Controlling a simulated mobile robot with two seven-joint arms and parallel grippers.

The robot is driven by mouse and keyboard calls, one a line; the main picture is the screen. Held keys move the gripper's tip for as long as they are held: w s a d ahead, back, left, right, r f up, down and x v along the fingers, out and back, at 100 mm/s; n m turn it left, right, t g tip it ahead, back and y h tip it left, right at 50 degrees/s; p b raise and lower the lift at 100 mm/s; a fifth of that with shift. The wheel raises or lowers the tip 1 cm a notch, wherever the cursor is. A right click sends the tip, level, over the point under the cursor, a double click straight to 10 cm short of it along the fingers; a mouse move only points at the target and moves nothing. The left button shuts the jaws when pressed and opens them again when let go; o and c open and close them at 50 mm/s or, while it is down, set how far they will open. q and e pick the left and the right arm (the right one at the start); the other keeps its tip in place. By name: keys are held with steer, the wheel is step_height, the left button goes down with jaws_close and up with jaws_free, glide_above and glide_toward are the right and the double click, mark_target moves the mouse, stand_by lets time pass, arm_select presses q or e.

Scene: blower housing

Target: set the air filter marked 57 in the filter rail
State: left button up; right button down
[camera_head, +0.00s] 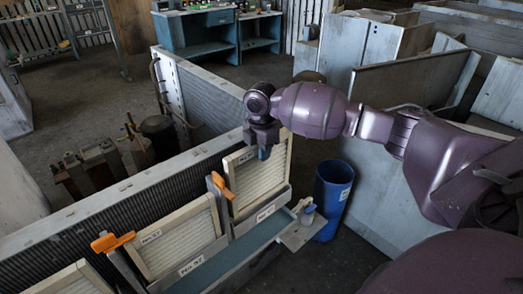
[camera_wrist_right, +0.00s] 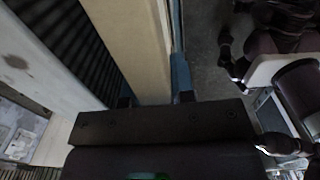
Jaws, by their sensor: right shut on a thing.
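In the head view my right gripper (camera_head: 264,150) is over the top edge of the farthest air filter (camera_head: 258,178), a pale pleated panel in a light frame. The gripper is shut on that frame, and the filter stands upright at the far end of the filter rail (camera_head: 245,243). The wrist view shows the pale filter frame (camera_wrist_right: 135,40) running between the two fingertips (camera_wrist_right: 156,99). A second filter (camera_head: 180,240) and a third (camera_head: 72,282) stand nearer in the row. Their labels are too small to read surely. My left gripper is out of view.
Orange handles (camera_head: 113,241) stand on posts between the filters. A long grey finned housing (camera_head: 130,190) runs behind them. A blue bin (camera_head: 333,188) and a small ledge (camera_head: 300,234) with a bottle are at the right end. Grey panels (camera_head: 400,95) stand behind my arm.

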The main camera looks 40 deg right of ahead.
mark_target(261, 167)
steer(key=shift+f, duration=0.35)
stand_by(0.3)
steer(key=shift+f, duration=1.35)
steer(key=shift+f+b, duration=0.3)
steer(key=shift+f, duration=1.2)
